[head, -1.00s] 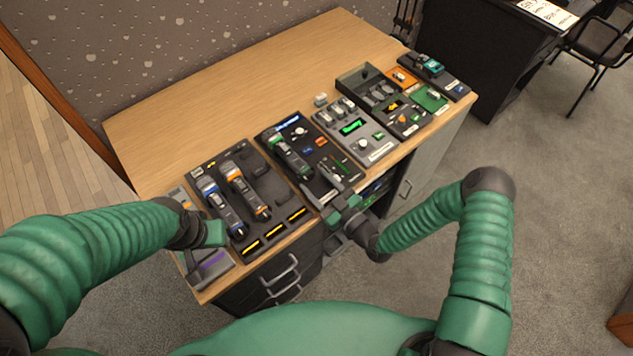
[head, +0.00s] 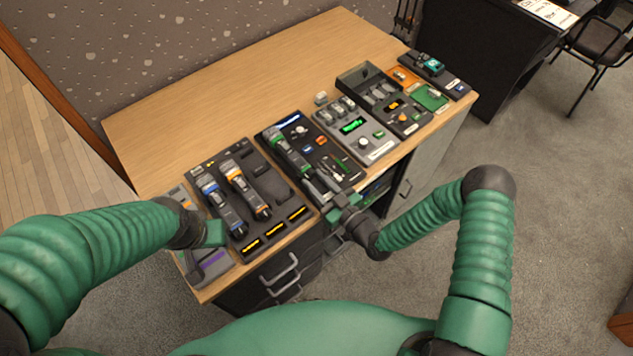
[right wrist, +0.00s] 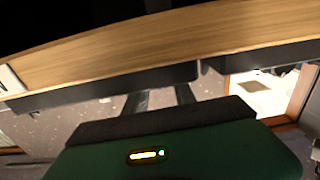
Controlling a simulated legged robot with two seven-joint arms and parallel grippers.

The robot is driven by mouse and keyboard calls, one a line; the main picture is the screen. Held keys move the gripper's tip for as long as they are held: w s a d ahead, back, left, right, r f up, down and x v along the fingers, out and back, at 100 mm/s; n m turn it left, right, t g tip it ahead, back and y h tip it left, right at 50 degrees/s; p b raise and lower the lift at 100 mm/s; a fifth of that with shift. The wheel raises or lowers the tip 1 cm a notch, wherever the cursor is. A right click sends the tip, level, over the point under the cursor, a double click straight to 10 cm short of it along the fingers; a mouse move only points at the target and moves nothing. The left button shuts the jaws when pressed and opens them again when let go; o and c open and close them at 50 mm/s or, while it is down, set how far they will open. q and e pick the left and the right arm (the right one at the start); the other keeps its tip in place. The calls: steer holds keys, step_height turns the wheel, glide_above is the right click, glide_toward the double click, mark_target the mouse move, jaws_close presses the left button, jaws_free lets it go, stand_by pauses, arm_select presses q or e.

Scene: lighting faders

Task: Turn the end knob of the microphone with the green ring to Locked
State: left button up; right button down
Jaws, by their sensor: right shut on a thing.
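The microphone with the green ring (head: 287,156) lies on a dark panel (head: 268,128) near the middle of the desk, in the head view. Its end knob is at the lower end, hidden by my right gripper (head: 314,184). The gripper's jaws are shut on that end, as far as the head view shows. In the right wrist view, the two dark fingers (right wrist: 160,98) reach toward the desk edge and the knob is not visible. My left gripper (head: 212,233) is over the left front of the desk; its fingers are too unclear to read.
A blue-ringed microphone (head: 219,203) and an orange-ringed microphone (head: 245,190) lie in a rack left of the panel. A fader box with a green display (head: 352,126) stands to the right. The back of the desk (head: 200,105) is bare.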

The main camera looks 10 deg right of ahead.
steer(key=m, duration=0.3)
steer(key=shift+m+b, duration=0.3)
steer(key=shift+m, duration=0.1)
steer(key=c, duration=1)
jaws_free()
steer(key=shift+s, duration=0.1)
steer(key=shift+b+v, duration=0.35)
steer(key=shift+v, duration=8.05)
